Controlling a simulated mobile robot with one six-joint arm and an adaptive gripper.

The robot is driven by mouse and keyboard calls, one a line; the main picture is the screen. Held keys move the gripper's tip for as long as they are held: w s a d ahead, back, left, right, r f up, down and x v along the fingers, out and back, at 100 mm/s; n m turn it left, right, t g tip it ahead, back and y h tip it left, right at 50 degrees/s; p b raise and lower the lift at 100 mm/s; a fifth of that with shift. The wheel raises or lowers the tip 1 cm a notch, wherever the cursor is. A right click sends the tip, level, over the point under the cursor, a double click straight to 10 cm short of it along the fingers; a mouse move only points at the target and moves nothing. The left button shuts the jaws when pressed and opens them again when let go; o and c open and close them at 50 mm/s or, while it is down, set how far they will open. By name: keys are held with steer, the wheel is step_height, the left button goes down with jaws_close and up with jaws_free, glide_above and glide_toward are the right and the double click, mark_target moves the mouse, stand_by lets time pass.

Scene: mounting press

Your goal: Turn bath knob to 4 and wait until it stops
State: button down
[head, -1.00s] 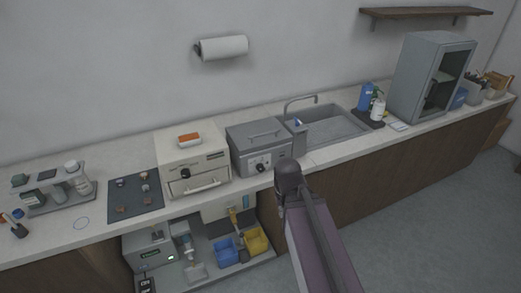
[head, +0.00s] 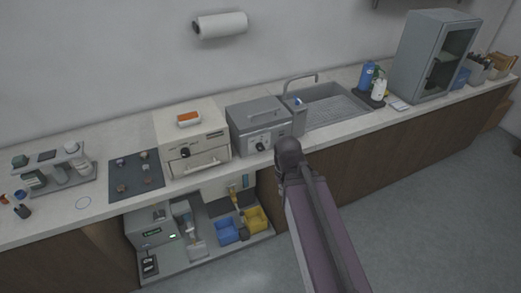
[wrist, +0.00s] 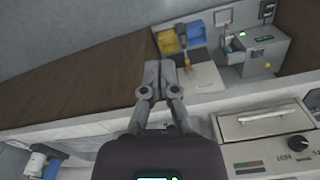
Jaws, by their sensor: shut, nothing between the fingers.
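The bath is a grey box with a lid handle (head: 256,112) on the counter, just left of the sink in the head view. Its dark round knob (head: 261,146) sits on the front panel; the dial marks are too small to read. My arm ends in front of the counter, to the right of the bath knob. In the wrist view my gripper (wrist: 169,70) is shut and empty, its fingers together and apart from any object. I cannot make out the bath in the wrist view.
A cream press (head: 190,137) with its own dark knob stands left of the bath; it also shows in the wrist view (wrist: 268,140). A grey tap column stands close right of the bath. Blue (head: 227,231) and yellow (head: 256,218) bins sit on the shelf below.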

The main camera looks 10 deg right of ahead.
steer(key=c, duration=0.8)
jaws_free()
steer(key=shift+f, duration=0.1)
steer(key=o, duration=0.4)
steer(key=shift+w+a+f+b, duration=0.15)
steer(key=shift+f+b, duration=0.1)
steer(key=shift+b, duration=0.1)
steer(key=shift+c, duration=0.2)
steer(key=shift+o, duration=1.2)
steer(key=w+a+f+n+t+y+b, duration=0.3)
steer(key=w+a+f+y+b, duration=0.1)
steer(key=b, duration=0.3)
steer(key=shift+w+a+f+b, duration=0.15)
steer(key=shift+w+f+b, duration=0.15)
steer(key=shift+w+f, duration=0.5)
steer(key=m+t+b, duration=0.1)
steer(key=t+b, duration=1.3)
steer(key=b, duration=0.8)
glide_toward(261, 149)
steer(key=s, duration=0.1)
steer(key=s+d, duration=0.1)
steer(key=s, duration=0.1)
steer(key=shift+s+d+f+y, duration=0.2)
steer(key=shift+s+f+y, duration=0.05)
steer(key=shift+y, duration=0.05)
steer(key=shift+w+a, duration=0.1)
steer(key=shift+w, duration=0.05)
